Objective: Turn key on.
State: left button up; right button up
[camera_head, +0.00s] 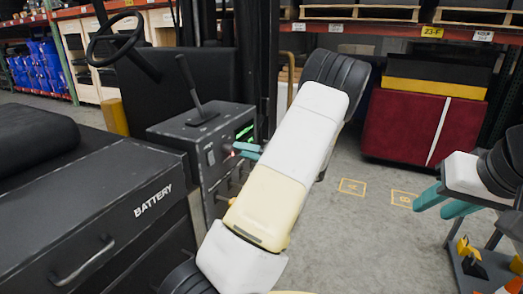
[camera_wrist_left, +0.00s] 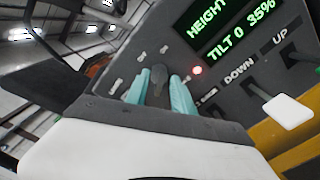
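The forklift's control panel (camera_head: 212,160) stands left of centre in the head view. My left gripper (camera_head: 247,151) reaches to its face, with my forearm slanting across the picture. In the left wrist view, the teal fingers of my left gripper (camera_wrist_left: 159,86) lie on either side of a dark upright piece, apparently the key (camera_wrist_left: 160,76). I cannot tell whether they press on it. The key's slot is hidden, and its turn position is unclear. A red light (camera_wrist_left: 197,70) glows right of the fingers. My right gripper (camera_head: 446,202) is open and empty at the right.
A green display (camera_wrist_left: 228,32) and levers marked DOWN and UP (camera_wrist_left: 290,110) sit right of the key. A black joystick (camera_head: 194,85) tops the panel, beside the battery box (camera_head: 95,215). A red load (camera_head: 418,125) stands behind.

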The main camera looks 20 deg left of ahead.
pick_arm(q)
jog(key=d, duration=0.7)
jog(key=shift+s+d, duration=0.3)
jog(key=shift+d, duration=0.1)
jog(key=s+r+n+g+h, duration=0.1)
jog(key=s+n+g+h, duration=0.2)
jog(key=s+n+h, duration=1)
jog(key=s+d+r+n+t+h, duration=0.7)
jog(key=s+d+r+n, duration=0.3)
jog(key=n, duration=0.7)
jog(key=s+d, duration=0.2)
jog(key=shift+s+d+t, duration=0.25)
jog(key=shift+s+t, duration=0.05)
